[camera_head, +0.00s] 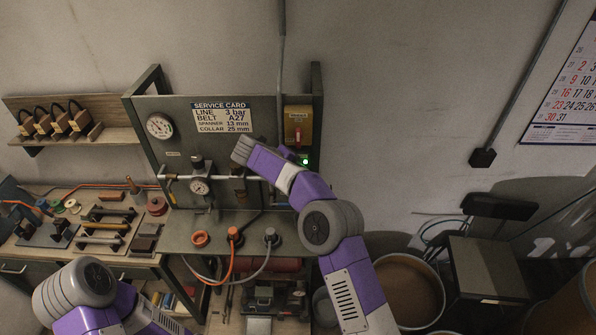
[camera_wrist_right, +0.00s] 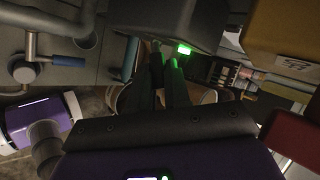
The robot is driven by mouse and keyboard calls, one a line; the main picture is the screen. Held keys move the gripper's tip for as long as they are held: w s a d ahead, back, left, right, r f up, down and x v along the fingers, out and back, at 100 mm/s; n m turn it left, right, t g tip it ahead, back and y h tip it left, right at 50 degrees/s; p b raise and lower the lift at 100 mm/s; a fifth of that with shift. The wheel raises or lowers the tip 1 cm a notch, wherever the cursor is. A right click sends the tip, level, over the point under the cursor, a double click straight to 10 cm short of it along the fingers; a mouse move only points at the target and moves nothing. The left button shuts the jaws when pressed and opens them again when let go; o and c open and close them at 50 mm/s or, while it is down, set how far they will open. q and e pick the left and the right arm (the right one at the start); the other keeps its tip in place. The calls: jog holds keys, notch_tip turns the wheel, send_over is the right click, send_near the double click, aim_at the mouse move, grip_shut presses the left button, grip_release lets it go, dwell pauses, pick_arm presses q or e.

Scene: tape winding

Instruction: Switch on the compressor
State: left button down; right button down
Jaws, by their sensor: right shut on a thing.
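A dark switch box (camera_head: 304,151) with a lit green lamp (camera_head: 305,161) is on the wall panel, below a yellow box (camera_head: 298,113). In the right wrist view, the switch box (camera_wrist_right: 180,20) and its bright green lamp (camera_wrist_right: 184,49) are just beyond my fingertips. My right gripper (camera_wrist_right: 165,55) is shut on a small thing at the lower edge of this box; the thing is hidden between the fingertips. In the head view my arm covers that gripper's fingers. A red tank (camera_head: 278,265) lies under the bench, partly hidden. My left arm shows at bottom left, with its gripper out of view.
A gauge (camera_head: 159,126), a service card (camera_head: 222,117) and a regulator with a dial (camera_head: 200,187) are on the panel. Hoses run over the bench front. A workbench with tools (camera_head: 105,222) stands left. A round bin (camera_head: 407,287) stands at right.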

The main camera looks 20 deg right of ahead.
dwell(0.4)
jog(key=c, duration=1.4)
grip_release()
jog(key=v, duration=0.7)
jog(key=shift+r, duration=0.15)
jog(key=shift+s+a, duration=0.1)
jog(key=shift+a, duration=0.05)
